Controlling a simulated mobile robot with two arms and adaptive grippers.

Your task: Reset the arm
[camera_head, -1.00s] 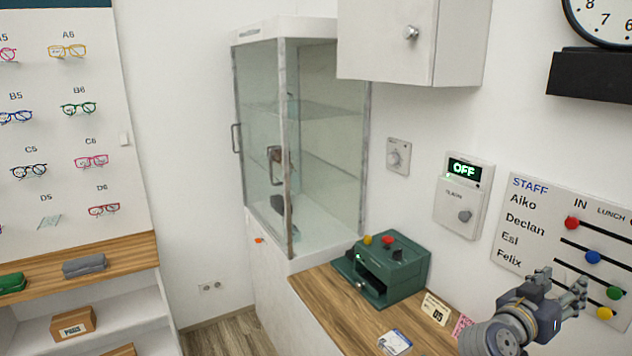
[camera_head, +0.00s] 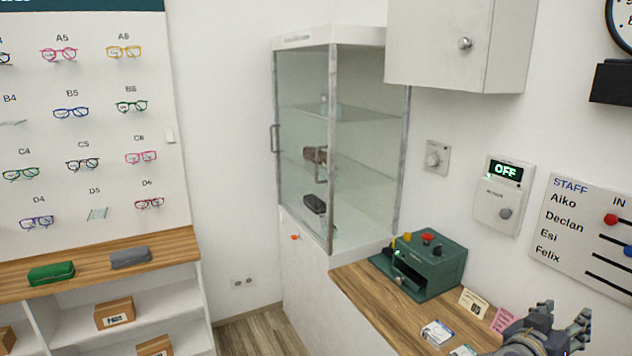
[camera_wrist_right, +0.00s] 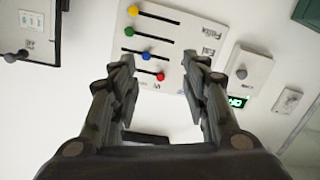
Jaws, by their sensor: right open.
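My right gripper (camera_head: 566,326) is at the lower right of the head view, in front of the wall and above the right end of the wooden counter. In the right wrist view its two fingers (camera_wrist_right: 163,90) stand apart with nothing between them. Behind the gap, the white staff board (camera_wrist_right: 180,45) with coloured sliders shows on the wall, apart from the fingers. My left gripper is in neither view.
A green machine (camera_head: 425,265) and cards (camera_head: 437,333) stand on the wooden counter (camera_head: 385,305). A glass cabinet (camera_head: 365,150) stands behind. A white wall cabinet (camera_head: 435,45) hangs above. An eyeglass display (camera_head: 85,150) is at left. Floor shows between.

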